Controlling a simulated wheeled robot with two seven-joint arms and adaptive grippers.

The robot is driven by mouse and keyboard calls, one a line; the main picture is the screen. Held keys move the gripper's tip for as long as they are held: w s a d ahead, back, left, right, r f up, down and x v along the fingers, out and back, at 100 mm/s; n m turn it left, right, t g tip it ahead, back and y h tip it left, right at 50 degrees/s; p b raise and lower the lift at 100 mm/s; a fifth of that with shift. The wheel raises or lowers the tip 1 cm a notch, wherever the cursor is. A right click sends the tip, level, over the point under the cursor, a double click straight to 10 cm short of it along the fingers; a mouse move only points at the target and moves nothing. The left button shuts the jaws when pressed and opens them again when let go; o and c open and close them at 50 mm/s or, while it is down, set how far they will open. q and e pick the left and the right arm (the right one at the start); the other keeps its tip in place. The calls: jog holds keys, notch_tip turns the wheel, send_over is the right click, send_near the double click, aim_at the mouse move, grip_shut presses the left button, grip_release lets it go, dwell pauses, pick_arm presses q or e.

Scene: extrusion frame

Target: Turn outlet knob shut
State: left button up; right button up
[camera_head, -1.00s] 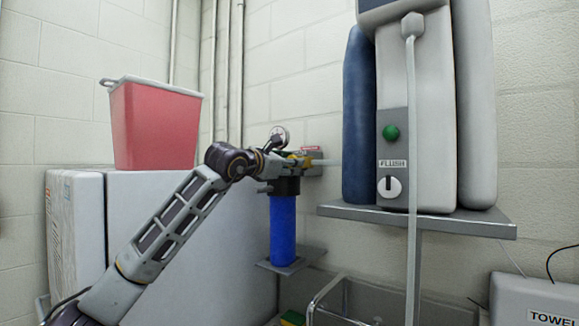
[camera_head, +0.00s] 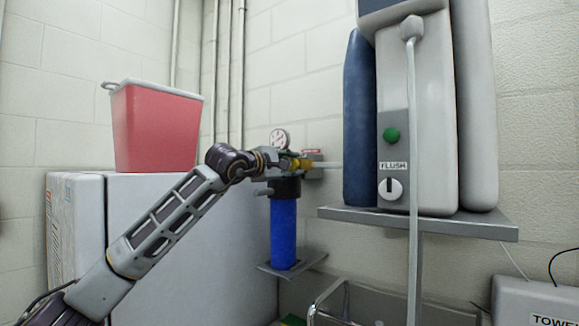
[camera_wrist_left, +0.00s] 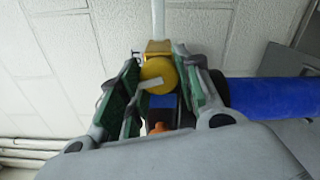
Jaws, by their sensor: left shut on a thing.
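The yellow outlet knob (camera_head: 302,164) is at the right side of the filter head, above the blue filter housing (camera_head: 283,232). In the left wrist view the knob (camera_wrist_left: 160,72) is a yellow round body with a pale grey bar across its face, slightly tilted. My left gripper (camera_head: 284,161) is at the knob, shut on it. The left wrist view shows the green-padded fingers (camera_wrist_left: 157,80) on either side of it. The blue housing (camera_wrist_left: 268,97) lies to the right there. The fingers partly hide the knob in the head view. My right gripper is not in view.
A pressure gauge (camera_head: 280,139) stands just above the gripper. A dispenser with a FLUSH label (camera_head: 393,166) and its grey shelf (camera_head: 450,225) are to the right. A red bin (camera_head: 155,128) stands on a white cabinet (camera_head: 190,225) at left. A sink basin (camera_head: 385,302) is below.

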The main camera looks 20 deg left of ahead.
pick_arm(q)
jog(key=shift+m, duration=1.5)
jog(key=o, duration=1)
jog(key=shift+s, duration=0.2)
jog(key=v, duration=1.1)
jog(key=shift+s+a, duration=0.1)
jog(key=shift+s, duration=0.25)
